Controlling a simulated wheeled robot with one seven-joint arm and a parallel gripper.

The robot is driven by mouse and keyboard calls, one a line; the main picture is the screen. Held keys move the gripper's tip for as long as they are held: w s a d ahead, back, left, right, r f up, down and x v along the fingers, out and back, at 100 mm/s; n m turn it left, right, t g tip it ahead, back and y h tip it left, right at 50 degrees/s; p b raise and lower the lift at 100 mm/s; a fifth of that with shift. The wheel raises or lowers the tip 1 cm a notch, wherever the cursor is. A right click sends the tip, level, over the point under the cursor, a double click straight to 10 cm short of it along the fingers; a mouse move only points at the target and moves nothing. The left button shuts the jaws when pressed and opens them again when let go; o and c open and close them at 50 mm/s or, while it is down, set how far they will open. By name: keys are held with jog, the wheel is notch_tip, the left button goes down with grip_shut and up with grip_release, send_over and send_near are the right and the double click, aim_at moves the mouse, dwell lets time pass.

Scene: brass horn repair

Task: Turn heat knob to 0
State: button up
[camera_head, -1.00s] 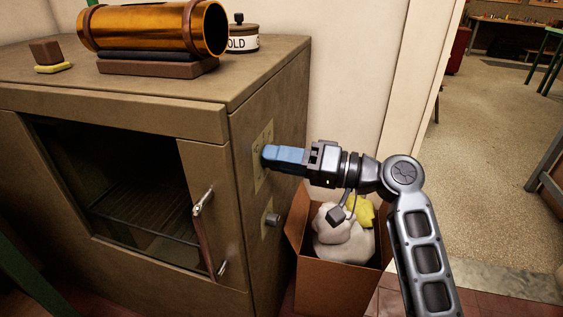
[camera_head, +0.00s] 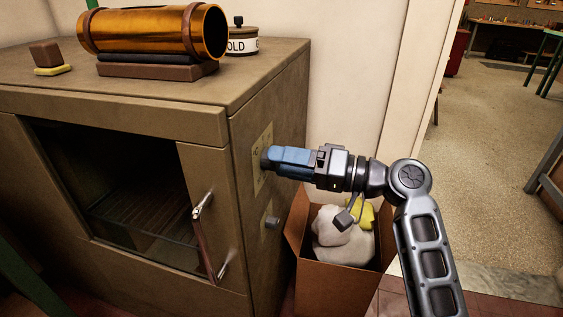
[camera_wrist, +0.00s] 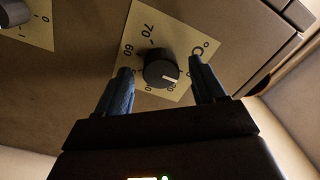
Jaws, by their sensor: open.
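The heat knob (camera_wrist: 161,70) is round and black, on a pale yellow plate (camera_wrist: 146,18) with a "C" mark and numbers such as 60 and 70. Its white pointer aims toward the lower right in the wrist view, at a number I cannot read for certain. My gripper (camera_wrist: 162,85) is open, with one blue finger on each side of the knob and visible gaps to it. In the head view my gripper (camera_head: 266,159) is at the upper plate (camera_head: 258,180) on the cabinet's side and mostly hides the knob.
A second knob (camera_head: 272,222) sits lower on the same side; its plate (camera_wrist: 38,30) reads 0 and 1. The cabinet door handle (camera_head: 203,204) sticks out at the front.

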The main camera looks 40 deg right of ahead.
jog(key=v, duration=0.6)
jog(key=shift+s, duration=0.25)
jog(key=shift+d, duration=0.1)
jog(key=s+a+f+m+g+h, duration=0.1)
jog(key=s+a+f+h, duration=0.3)
jog(key=f, duration=0.4)
jog(key=s+a+f+m+g+h, duration=0.1)
jog(key=s+a+f+m+h, duration=0.1)
jog(key=s+f+h, duration=0.45)
jog(key=s+a+f+n, duration=0.2)
jog(key=s+f, duration=0.1)
jog(key=s, duration=0.3)
jog(key=s+a+r+n+t+y, duration=0.1)
jog(key=s+a+r+n, duration=0.6)
jog(key=s, duration=0.4)
notch_tip(320, 180, up, 13)
jog(key=m+p, duration=0.1)
jog(key=p, duration=1.1)
jog(key=shift+s+r, duration=0.2)
jog(key=shift+s, duration=0.05)
jog(key=shift+a+y, duration=0.1)
jog(key=shift+y, duration=0.15)
